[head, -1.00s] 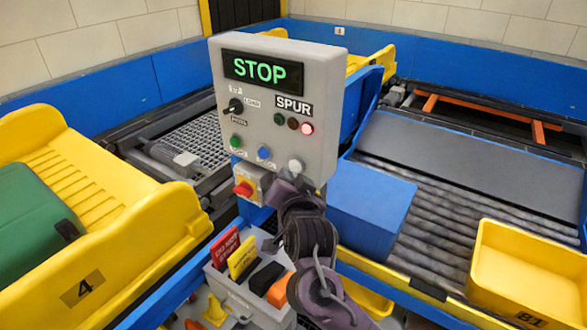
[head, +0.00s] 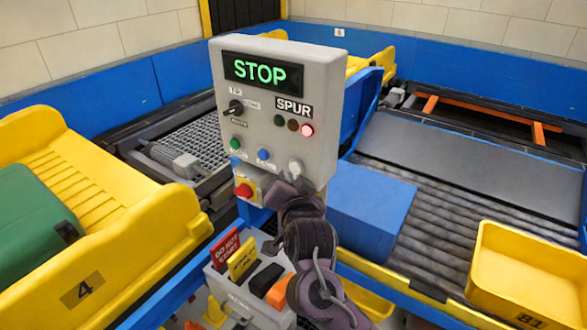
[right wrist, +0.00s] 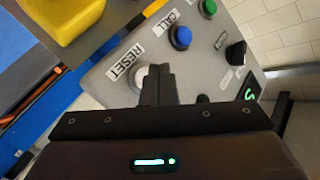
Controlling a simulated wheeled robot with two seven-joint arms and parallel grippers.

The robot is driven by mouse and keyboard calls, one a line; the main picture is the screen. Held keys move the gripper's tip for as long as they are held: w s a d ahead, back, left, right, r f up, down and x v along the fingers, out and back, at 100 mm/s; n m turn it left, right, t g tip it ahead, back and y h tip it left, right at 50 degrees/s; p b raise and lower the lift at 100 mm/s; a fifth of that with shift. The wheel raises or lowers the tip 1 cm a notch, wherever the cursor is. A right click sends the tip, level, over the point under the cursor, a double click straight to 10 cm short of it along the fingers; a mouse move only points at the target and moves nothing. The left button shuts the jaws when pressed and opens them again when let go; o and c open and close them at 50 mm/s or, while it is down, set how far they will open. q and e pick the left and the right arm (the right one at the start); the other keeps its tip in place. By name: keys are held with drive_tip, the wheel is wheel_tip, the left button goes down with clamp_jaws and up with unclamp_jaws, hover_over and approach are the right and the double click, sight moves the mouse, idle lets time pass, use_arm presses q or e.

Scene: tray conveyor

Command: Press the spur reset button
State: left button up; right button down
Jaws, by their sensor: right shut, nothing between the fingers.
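The grey control box (head: 330,70) has a green-lit STOP display (head: 262,73) and a SPUR label. The white reset button (head: 295,165) sits at its lower right. In the right wrist view the white button (right wrist: 138,82) lies beside the RESET label (right wrist: 125,60), partly hidden by my fingers. My right gripper (head: 292,181) is shut and empty, just below the button in the head view. Its fingertips (right wrist: 157,72) overlap the button's edge in the right wrist view; I cannot tell whether they touch it. My left gripper is not in view.
Blue (head: 264,154) and green (head: 235,143) buttons are left of the white one. A red lamp (head: 307,130) is lit. A red switch (head: 243,190) is below. A grey holder (head: 235,290) with tags stands under the box. A blue box (head: 372,205) is at right.

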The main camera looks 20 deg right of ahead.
drive_tip(key=shift+w+d, duration=0.15)
idle(0.8)
drive_tip(key=shift+w+d, duration=0.15)
drive_tip(key=shift+w+d+b, duration=0.3)
drive_tip(key=shift+d, duration=0.15)
idle(0.8)
drive_tip(key=shift+s+a, duration=0.1)
drive_tip(key=shift+a, duration=0.05)
drive_tip(key=shift+s+a+p, duration=0.5)
drive_tip(key=shift+a+p, duration=0.05)
drive_tip(key=shift+p, duration=0.15)
drive_tip(key=shift+a, duration=0.1)
drive_tip(key=s+a+p, duration=0.1)
drive_tip(key=a, duration=0.1)
drive_tip(key=s+a+p, duration=0.1)
drive_tip(key=s, duration=0.1)
drive_tip(key=shift+a+p, duration=0.4)
